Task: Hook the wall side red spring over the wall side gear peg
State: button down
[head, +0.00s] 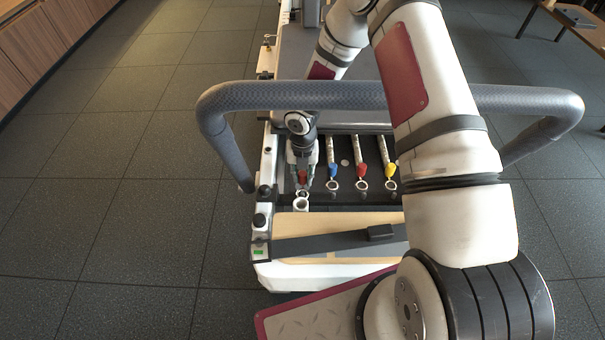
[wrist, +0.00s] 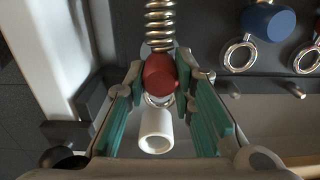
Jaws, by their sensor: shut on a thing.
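The wall side red spring shows in the wrist view as a metal coil (wrist: 160,25) with a red knob (wrist: 160,74) and a metal ring below it. The red knob also shows in the head view (head: 303,176). My gripper (head: 302,178) is shut on the red knob, with its teal-padded fingers (wrist: 161,100) on either side. The white wall side gear peg (wrist: 155,130) stands just below the ring, its hollow end facing the wrist camera; it also shows in the head view (head: 301,204). The ring meets the peg's upper edge in the picture; I cannot tell whether it is around the peg.
To the right hang a blue spring end (head: 333,171), another red one (head: 361,171) and a yellow one (head: 390,171), each with a ring. A padded grey bar (head: 270,96) crosses above the springs. A wooden platform with a dark strap (head: 330,243) lies in front.

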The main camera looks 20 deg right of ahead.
aim_at(303, 174)
jog(key=shift+f, duration=0.1)
dwell(0.3)
jog(key=shift+w+f, duration=0.1)
jog(key=shift+f, duration=0.3)
jog(key=shift+f+b, duration=0.3)
jog(key=shift+f, duration=0.05)
jog(key=c, duration=1)
grip_release()
jog(key=shift+o, duration=0.2)
jog(key=shift+r, duration=0.15)
jog(key=shift+r+p, duration=2.6)
jog(key=shift+r, duration=0.3)
